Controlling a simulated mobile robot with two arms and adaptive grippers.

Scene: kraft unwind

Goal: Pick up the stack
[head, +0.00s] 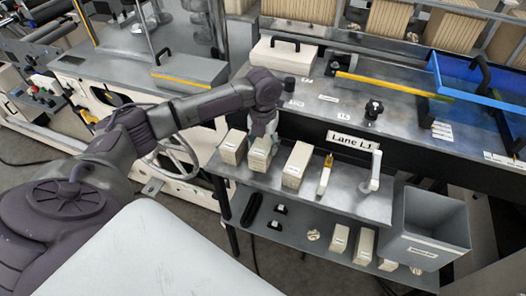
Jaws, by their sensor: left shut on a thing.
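Several pale stacks with white labels are on the grey shelf (345,198) below the Lane L1 sign. The left stack (233,149) and the larger right stack (297,167) stand on either side of the middle stack (258,160). My left gripper (262,136) comes down from above and is shut on the top of the middle stack. The fingers partly hide it. I cannot tell whether its base is clear of the shelf. My right gripper is not in view.
A yellow-and-white tool (325,176) and a white handled object (371,172) are right of the stacks. A grey bin (428,232) is at the right. The lower shelf (283,250) holds more stacks. A machine table with a black knob (374,109) rises behind.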

